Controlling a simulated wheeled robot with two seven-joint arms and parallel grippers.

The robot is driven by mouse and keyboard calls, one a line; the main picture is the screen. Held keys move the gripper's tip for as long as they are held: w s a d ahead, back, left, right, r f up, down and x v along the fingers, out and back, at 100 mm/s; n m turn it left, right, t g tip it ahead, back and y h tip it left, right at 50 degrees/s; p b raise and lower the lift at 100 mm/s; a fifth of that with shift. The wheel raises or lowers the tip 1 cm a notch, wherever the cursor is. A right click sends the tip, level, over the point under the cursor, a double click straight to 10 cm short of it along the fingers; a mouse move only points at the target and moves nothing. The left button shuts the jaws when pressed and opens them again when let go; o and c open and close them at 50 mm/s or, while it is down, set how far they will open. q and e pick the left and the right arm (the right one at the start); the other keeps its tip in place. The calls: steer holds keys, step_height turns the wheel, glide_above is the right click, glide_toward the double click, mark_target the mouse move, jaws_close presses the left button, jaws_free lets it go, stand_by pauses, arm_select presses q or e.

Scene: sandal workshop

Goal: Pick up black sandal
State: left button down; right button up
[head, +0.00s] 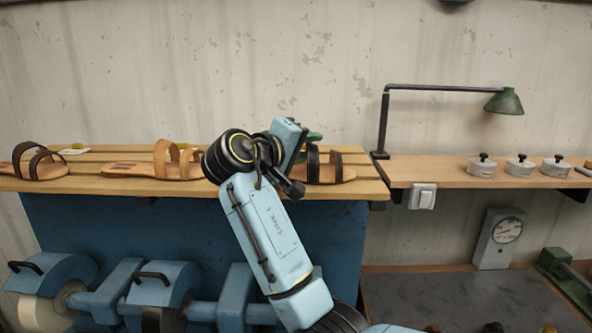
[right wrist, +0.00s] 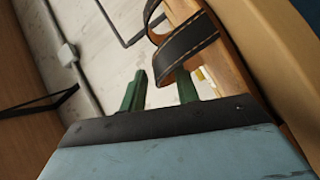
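The black sandal (head: 338,172), with black straps on a tan sole, lies on the wooden shelf toward its right end, partly hidden behind my right gripper and wrist. My right gripper (head: 309,142) is at the sandal's left side, near strap height. In the right wrist view its two green fingers (right wrist: 160,88) stand apart with nothing held between them. The black strap (right wrist: 187,44) is close beyond the right finger in that view; I cannot tell whether they touch. My left gripper is in neither view.
A tan sandal (head: 165,162) and a brown-strapped sandal (head: 37,165) lie farther left on the shelf (head: 90,184). A green lamp (head: 504,102) and several grey weights (head: 520,167) are on the right shelf. Blue machines (head: 160,288) stand below left.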

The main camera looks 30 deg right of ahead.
jaws_close()
step_height(320, 180, up, 10)
steer(key=shift+r+b, duration=0.1)
steer(key=shift+b, duration=0.8)
